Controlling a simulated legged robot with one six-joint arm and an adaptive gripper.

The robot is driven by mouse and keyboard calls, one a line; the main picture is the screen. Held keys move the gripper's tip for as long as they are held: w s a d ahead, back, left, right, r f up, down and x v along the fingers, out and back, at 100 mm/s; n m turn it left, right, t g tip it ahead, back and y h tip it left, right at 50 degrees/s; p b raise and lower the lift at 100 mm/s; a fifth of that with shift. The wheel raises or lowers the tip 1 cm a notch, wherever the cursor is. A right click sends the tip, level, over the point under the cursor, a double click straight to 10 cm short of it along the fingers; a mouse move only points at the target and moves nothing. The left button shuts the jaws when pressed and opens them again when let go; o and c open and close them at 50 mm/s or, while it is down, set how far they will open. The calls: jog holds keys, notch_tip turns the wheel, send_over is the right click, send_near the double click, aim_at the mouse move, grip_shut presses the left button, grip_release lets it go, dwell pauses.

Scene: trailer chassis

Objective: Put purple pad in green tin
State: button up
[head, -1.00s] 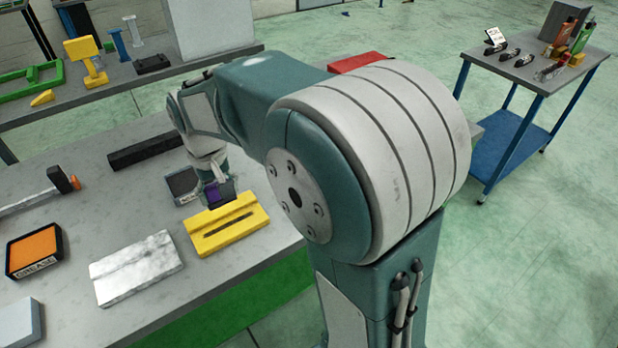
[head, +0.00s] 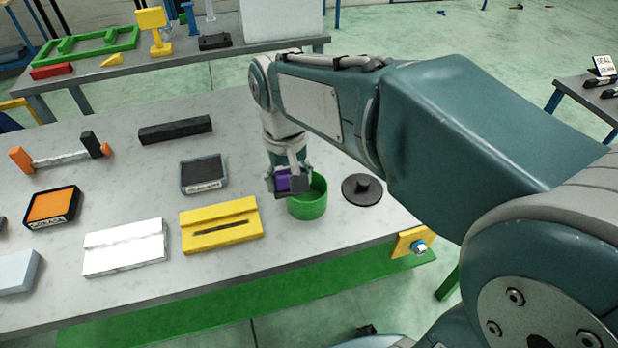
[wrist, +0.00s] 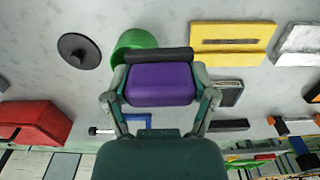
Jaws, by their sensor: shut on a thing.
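The purple pad (wrist: 160,84) is held between the fingers of my gripper (wrist: 160,90) in the wrist view. In the head view the purple pad (head: 283,183) shows small at the end of my arm, with my gripper (head: 287,182) shut on it. The green tin (head: 308,200) stands open-topped on the grey table. The pad is at the tin's left rim in the head view and partly covers it. I cannot tell whether they touch. In the wrist view the green tin (wrist: 132,42) is partly hidden behind the pad and gripper.
A black round lid with a knob (head: 362,188) lies right of the tin. A yellow block (head: 220,225), a dark pad in a grey tray (head: 203,174) and a white block (head: 125,248) lie to the left. A red object (wrist: 35,122) shows in the wrist view.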

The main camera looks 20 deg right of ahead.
jog(key=w+d+f, duration=0.1)
jog(key=w+f, duration=0.2)
jog(key=w+d+f, duration=0.2)
jog(key=w+f, duration=0.1)
jog(key=f, duration=0.1)
jog(key=w+d+f, duration=0.2)
jog(key=w+f, duration=0.1)
jog(key=f, duration=0.1)
jog(key=shift+w, duration=0.3)
jog(key=shift+d+f, duration=0.2)
jog(key=shift+f, duration=0.1)
jog(key=shift+d, duration=0.5)
jog(key=shift+a+f, duration=0.5)
jog(key=shift+f, duration=0.05)
jog(key=shift+d, duration=0.1)
jog(key=o, duration=0.9)
jog(key=shift+d, duration=0.1)
jog(key=shift+o, duration=0.5)
jog(key=shift+d, duration=0.1)
